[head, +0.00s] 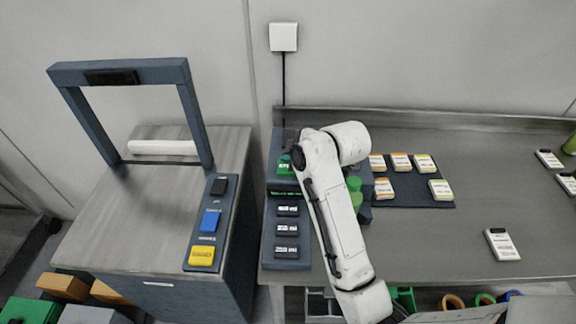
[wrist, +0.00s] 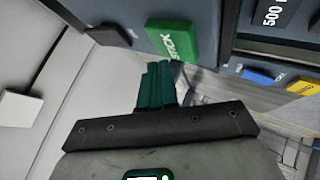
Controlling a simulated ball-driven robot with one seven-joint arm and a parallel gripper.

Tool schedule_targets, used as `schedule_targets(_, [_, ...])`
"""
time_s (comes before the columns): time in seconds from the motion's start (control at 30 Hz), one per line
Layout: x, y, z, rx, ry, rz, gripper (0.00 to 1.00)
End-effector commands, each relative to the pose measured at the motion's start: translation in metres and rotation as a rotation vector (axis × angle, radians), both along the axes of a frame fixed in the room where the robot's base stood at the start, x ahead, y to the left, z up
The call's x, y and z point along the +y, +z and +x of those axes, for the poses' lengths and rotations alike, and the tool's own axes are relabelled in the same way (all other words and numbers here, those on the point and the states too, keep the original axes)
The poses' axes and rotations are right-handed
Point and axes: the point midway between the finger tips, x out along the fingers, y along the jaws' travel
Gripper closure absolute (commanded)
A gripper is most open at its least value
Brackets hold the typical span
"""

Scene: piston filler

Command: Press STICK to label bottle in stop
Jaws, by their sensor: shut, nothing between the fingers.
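The green STICK button (wrist: 172,40) sits on the dark blue-grey panel of the filler, with its white lettering showing in the wrist view. In the head view the green button (head: 284,165) is partly visible at the left of my arm. My gripper (wrist: 158,68) has dark green fingers, shut together and empty. Their tips point at the button and lie just short of its lower edge in the picture; I cannot tell whether they touch. Green rounded objects (head: 355,198) show partly behind my arm. I cannot make out a bottle in the stop.
Black buttons (head: 287,229) line the filler's front panel. To the left, a machine with a dark frame (head: 187,110) has black, blue (head: 210,220) and yellow (head: 202,257) buttons. Several small labelled packs stand on a dark mat (head: 408,198). A white device (head: 502,244) lies on the bench.

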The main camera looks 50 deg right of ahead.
Motion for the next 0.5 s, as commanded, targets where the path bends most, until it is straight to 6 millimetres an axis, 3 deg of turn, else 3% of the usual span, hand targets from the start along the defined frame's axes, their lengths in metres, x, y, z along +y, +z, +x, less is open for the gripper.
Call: schedule_targets(0.5, [-0.0001,-0.0085,-0.0004,0.001,-0.001,0.001,1.0])
